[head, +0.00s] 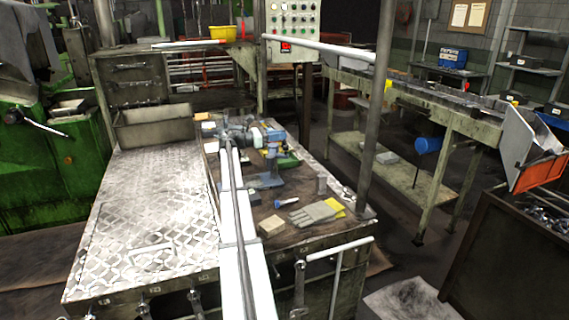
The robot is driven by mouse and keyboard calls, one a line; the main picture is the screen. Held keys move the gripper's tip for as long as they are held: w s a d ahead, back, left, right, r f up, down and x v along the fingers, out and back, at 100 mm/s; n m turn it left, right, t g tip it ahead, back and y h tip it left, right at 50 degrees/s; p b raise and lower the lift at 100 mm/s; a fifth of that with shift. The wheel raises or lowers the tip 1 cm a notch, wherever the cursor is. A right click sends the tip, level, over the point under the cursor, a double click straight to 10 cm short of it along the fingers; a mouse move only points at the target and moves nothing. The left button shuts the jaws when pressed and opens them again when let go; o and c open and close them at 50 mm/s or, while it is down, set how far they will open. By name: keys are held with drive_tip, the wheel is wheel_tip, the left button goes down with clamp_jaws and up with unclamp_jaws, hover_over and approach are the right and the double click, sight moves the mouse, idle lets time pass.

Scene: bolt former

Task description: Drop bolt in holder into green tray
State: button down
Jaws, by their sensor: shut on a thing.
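My arm reaches forward over the workbench, and my gripper (248,132) is at its far end, low over the back of the dark tabletop. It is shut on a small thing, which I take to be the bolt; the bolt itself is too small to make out. A small green tray (288,161) lies on the bench just right of and nearer than the gripper, partly hidden by blue tooling. A blue stand (267,180) is in front of it. I cannot tell which part is the holder.
Gloves (312,213), a yellow sheet (335,207), a small box (271,226) and a screwdriver (287,202) lie near the bench front. A grey bin (153,135) stands left. A metal post (378,110) rises at right. The diamond-plate top (150,200) is mostly clear.

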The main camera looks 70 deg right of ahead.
drive_tip(key=shift+f, duration=0.9)
drive_tip(key=c, duration=1)
unclamp_jaws()
drive_tip(key=v, duration=1.4)
drive_tip(key=shift+s, duration=0.1)
